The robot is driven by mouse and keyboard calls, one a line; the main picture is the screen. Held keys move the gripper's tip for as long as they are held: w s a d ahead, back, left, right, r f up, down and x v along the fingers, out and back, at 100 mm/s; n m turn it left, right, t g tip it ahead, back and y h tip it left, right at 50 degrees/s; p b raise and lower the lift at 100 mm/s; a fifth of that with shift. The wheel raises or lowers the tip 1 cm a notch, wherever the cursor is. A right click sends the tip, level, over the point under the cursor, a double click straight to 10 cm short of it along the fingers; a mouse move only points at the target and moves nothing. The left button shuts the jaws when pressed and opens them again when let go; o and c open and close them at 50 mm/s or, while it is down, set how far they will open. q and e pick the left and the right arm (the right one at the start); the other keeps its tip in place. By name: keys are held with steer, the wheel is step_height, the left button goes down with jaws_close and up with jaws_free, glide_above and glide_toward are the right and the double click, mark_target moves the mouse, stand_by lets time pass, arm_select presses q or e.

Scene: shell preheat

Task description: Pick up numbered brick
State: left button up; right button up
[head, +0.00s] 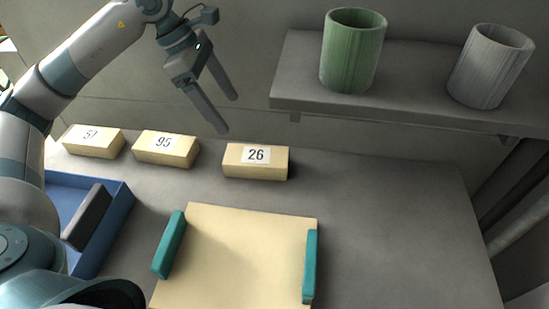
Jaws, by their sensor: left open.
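Three pale yellow numbered bricks stand in a row at the back of the grey table. The brick marked 26 (256,171) is at the right, the brick marked 95 (165,158) is in the middle, and the brick at the left (93,150) seems to read 57 or 51. My left gripper (228,114) is open and empty. Its fingers point down, in the picture above the gap between bricks 95 and 26, apart from both. My right gripper is not in view.
A cream board (240,260) with teal side handles (310,266) lies at the front. A blue tray (118,205) holding a dark block (88,216) is at the left. A shelf (410,113) bears a green cup (351,50) and a grey cup (491,66). The table's right side is clear.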

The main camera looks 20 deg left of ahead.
arm_select(q)
steer(key=p, duration=0.5)
glide_above(255, 156)
steer(key=a, duration=0.2)
steer(key=f, duration=1)
steer(key=shift+s+f, duration=0.25)
steer(key=shift+d+f, duration=0.1)
steer(key=shift+f, duration=0.35)
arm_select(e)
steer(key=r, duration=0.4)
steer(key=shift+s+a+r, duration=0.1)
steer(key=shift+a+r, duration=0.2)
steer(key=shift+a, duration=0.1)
